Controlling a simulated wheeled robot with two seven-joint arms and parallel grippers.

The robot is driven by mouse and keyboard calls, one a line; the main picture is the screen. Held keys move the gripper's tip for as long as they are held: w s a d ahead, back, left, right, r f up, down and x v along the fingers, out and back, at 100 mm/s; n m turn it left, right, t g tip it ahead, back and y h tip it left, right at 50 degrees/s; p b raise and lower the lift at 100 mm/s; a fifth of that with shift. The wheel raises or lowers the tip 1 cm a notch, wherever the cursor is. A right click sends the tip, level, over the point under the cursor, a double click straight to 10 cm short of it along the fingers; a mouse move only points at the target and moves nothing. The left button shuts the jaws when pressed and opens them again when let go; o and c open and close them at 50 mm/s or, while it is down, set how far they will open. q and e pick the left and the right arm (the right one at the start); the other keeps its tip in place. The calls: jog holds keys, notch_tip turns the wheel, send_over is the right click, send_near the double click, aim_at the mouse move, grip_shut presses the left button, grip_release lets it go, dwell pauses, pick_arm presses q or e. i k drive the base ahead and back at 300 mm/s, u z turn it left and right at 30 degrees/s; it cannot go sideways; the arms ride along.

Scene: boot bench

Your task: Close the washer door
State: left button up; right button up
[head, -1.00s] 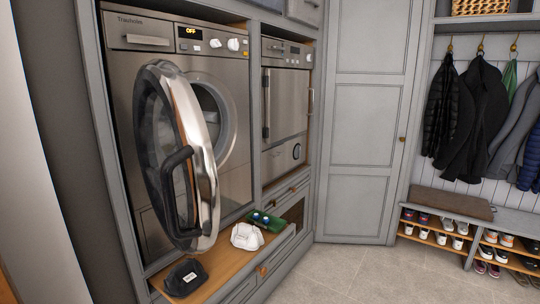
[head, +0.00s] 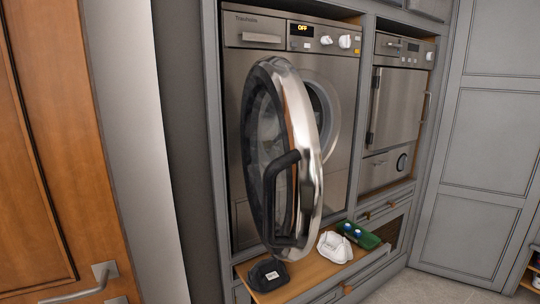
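The washer (head: 245,180) is a steel front-loader built into a grey cabinet, with a lit display reading OFF. Its round washer door (head: 310,165) stands wide open, swung out towards me, with a chrome rim, dark glass and a black handle (head: 270,195). Part of the round drum opening (head: 328,112) shows behind the door; the rest is hidden by it. Neither of my grippers is in view.
A wooden pull-out shelf (head: 310,274) below the washer holds a black cap (head: 267,275), a white cap (head: 335,247) and a green tray (head: 358,235). A second appliance (head: 398,100) is at right. A wooden door (head: 50,150) is at left. Some floor is clear at lower right.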

aim_at(289, 232)
jog(key=i, duration=0.85)
jog(key=u, duration=0.05)
